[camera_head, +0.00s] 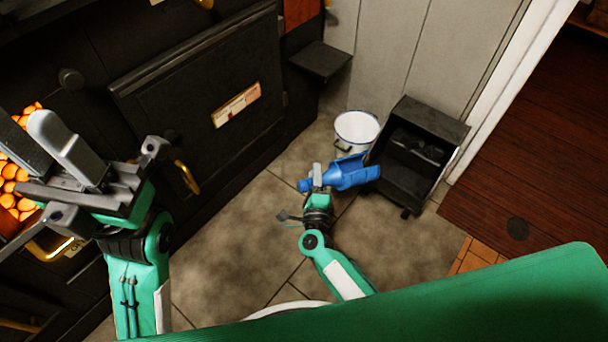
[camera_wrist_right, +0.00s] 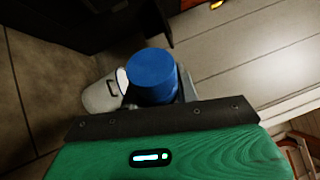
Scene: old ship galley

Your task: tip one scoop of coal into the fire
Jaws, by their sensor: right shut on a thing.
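The blue scoop (camera_head: 350,172) is held level in my right gripper (camera_head: 317,175), which is shut on its handle. Its wide end points right, toward the black coal box (camera_head: 437,127). I cannot tell whether coal lies in it. In the right wrist view the round blue end of the scoop (camera_wrist_right: 152,75) hides the rest. Dark lumps of coal (camera_head: 416,146) show inside the box. The fire (camera_head: 24,203) glows orange in an opening of the stove at the far left. My left gripper (camera_head: 45,130) is in front of it, its fingers apart and empty, hiding part of it.
A white enamel bucket (camera_head: 357,128) stands behind the scoop, beside the coal box. The dark stove (camera_head: 170,95) fills the left, with brass handles and a small ledge (camera_head: 320,60) sticking out. Tiled floor (camera_head: 225,240) is clear between my arms.

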